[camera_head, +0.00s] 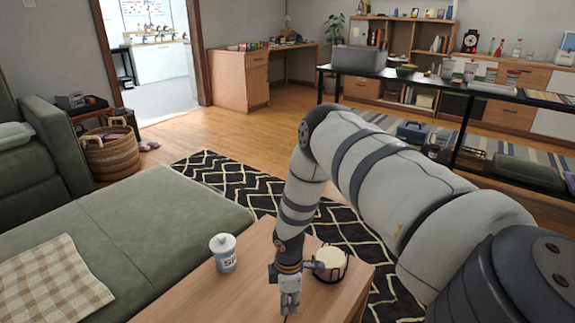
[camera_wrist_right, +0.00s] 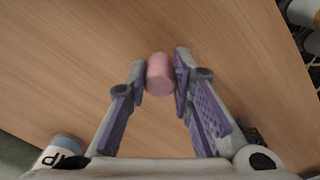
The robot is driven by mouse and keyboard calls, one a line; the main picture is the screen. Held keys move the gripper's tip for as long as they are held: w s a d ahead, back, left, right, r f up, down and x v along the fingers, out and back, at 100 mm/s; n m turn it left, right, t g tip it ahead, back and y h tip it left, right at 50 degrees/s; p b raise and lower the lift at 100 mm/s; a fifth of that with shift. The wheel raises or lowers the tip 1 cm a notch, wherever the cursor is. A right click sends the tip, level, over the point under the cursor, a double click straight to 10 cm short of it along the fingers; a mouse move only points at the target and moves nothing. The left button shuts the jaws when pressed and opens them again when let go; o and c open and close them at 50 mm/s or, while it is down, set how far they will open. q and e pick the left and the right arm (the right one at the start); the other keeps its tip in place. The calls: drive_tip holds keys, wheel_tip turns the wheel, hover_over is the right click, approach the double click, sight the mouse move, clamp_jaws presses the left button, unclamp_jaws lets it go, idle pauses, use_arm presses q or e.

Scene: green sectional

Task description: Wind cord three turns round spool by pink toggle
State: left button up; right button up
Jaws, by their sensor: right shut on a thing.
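My right gripper (camera_head: 289,301) points down over the wooden table in the head view. In the right wrist view its fingertips (camera_wrist_right: 160,76) are closed on the pink toggle (camera_wrist_right: 160,74), a small pink cylinder with table surface behind it. I see no cord clearly in either view. A round, cream-topped thing with a dark frame (camera_head: 330,262) stands on the table just right of the gripper; it may be the spool, but I cannot tell. My left gripper is out of view.
A green sofa (camera_head: 150,235) borders the table. Bare tabletop lies between canister and gripper.

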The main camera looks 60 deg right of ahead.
drive_tip(key=shift+f+b, duration=0.45)
drive_tip(key=shift+f, duration=0.35)
drive_tip(key=o, duration=1)
wheel_tip(320, 180, up, 12)
